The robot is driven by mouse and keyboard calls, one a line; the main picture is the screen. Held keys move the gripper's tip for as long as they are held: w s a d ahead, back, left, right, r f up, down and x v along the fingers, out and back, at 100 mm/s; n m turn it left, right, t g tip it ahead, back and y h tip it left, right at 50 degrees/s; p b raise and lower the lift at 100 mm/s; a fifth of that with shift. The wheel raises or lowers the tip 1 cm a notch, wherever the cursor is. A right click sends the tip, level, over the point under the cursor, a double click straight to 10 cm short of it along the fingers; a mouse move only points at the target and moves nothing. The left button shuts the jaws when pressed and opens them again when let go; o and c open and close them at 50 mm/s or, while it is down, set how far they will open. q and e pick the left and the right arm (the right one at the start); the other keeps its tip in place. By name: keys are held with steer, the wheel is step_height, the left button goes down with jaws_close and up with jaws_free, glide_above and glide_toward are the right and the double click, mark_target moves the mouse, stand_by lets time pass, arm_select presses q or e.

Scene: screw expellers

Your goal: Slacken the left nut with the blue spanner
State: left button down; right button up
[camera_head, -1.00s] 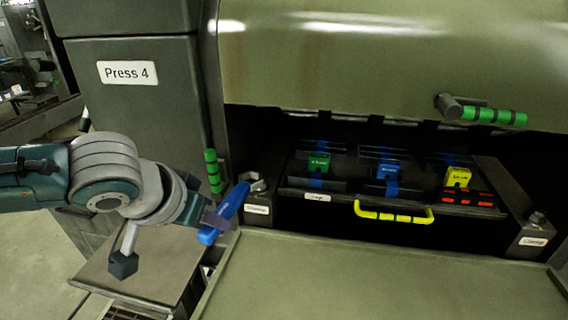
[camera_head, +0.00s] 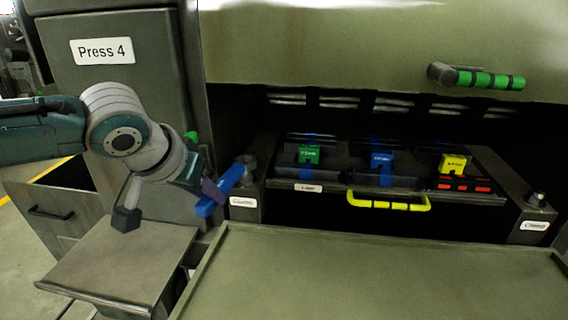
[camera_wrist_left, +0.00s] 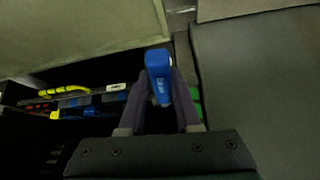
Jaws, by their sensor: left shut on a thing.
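My left gripper (camera_head: 211,191) is shut on the blue spanner (camera_head: 231,179), which is tilted with its upper end toward the left nut (camera_head: 247,160). The nut sits on the left post beside the opening of the press. The spanner's upper end is right beside the nut in the head view; I cannot tell whether it is around it or touching. In the left wrist view the spanner (camera_wrist_left: 159,68) stands between the two dark fingers of the gripper (camera_wrist_left: 160,98), and the nut does not show clearly. My right gripper is not in view.
A second nut (camera_head: 536,198) is on the right post. Between the posts a drawer with a yellow handle (camera_head: 388,202) holds green, blue and yellow blocks. A flat tray (camera_head: 370,275) lies in front. The hood's green handle (camera_head: 490,80) is above.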

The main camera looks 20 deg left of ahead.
arm_select(q)
steer(key=shift+p, duration=0.35)
stand_by(0.7)
steer(key=shift+f+b, duration=0.75)
steer(key=shift+f, duration=0.65)
stand_by(0.9)
steer(key=shift+d, duration=0.1)
stand_by(0.3)
steer(key=shift+d+r+n+p, duration=0.15)
steer(key=shift+d+n+p, duration=0.15)
steer(key=shift+d+p, duration=0.2)
steer(key=shift+w+d+n+y, duration=0.15)
steer(key=shift+d+n+y, duration=0.3)
steer(key=shift+n+y, duration=0.05)
